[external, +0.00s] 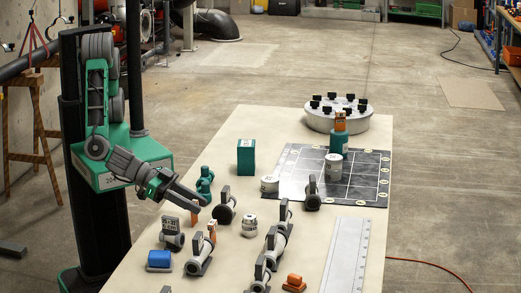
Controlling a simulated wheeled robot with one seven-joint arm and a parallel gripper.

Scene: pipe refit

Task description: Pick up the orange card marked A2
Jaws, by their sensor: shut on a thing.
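My gripper (201,206) is low over the near left part of the table in the external view, pointing down and to the right. It is shut on a small orange card (194,219) just under the fingertips. Any marking on this card is too small to read. Another orange piece (212,230) stands by a grey pipe fitting to the right of it. A further orange piece (340,120) with a pale label sits on top of a teal block (338,143) at the back. I cannot tell whether the held card touches the table.
Grey pipe fittings (225,209) stand close to my gripper. A light table (222,160) holds a dark grid board (371,163), a round grey stand (338,122), a green box (246,156), a blue block (159,259), an orange block (294,282) and a pale ruled strip (344,260).

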